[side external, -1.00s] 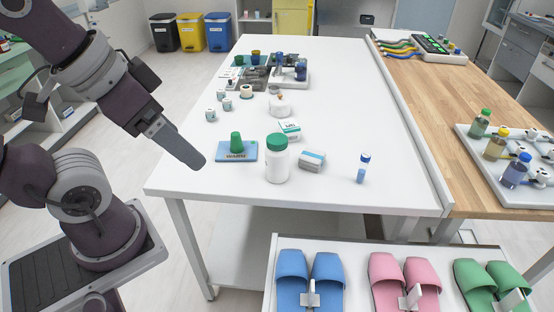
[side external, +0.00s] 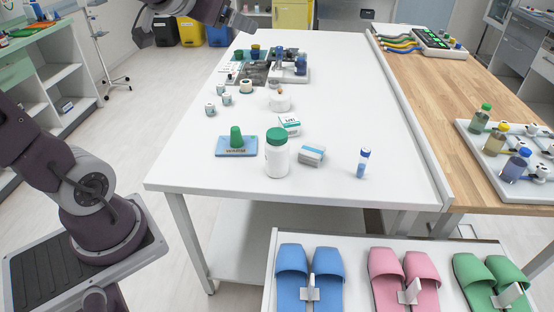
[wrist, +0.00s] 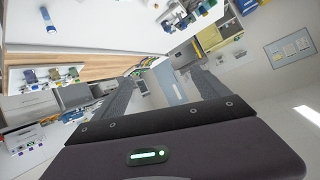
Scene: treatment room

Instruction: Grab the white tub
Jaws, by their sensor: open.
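A white tub (side external: 277,160) with a green lid stands upright near the front of the white table in the side external view. A low, round white container (side external: 280,103) with a small tan top stands farther back; I cannot tell for sure which one the task names. My gripper (side external: 243,22) is high above the far left of the table, near the top edge of the picture, well away from both. In the wrist view my gripper's two fingers (wrist: 158,78) are spread apart with nothing between them. I cannot make out either white container in the wrist view.
Small white jars (side external: 210,110) and a dark tray (side external: 254,74) lie farther back. The table's right half is largely clear.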

